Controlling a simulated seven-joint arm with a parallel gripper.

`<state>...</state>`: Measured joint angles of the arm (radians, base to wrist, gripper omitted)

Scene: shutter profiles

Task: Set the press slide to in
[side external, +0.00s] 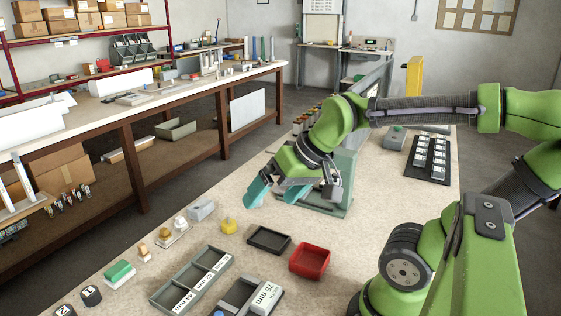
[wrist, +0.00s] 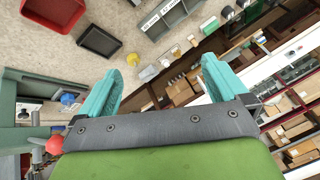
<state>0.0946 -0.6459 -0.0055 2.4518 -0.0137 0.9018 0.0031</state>
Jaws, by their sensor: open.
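The press (side external: 343,185) is a grey-green frame on a flat base, standing on the bench behind my gripper in the side view. My gripper and arm hide much of it there. In the wrist view, part of the press frame (wrist: 9,118) shows at the left edge, with a blue knob (wrist: 68,99) and a red ball (wrist: 54,145) near it. I cannot tell which part is the slide or how it is set. My gripper (side external: 274,194) is open and empty above the bench, in front of the press. Its teal fingers (wrist: 160,68) are spread apart in the wrist view.
A black tray (side external: 268,239), a red tray (side external: 310,262) and a yellow knobbed piece (side external: 229,226) lie in front of the press. Labelled grey bins (side external: 193,279) are nearer. A black rack (side external: 428,159) stands at the back right. Some bench between is bare.

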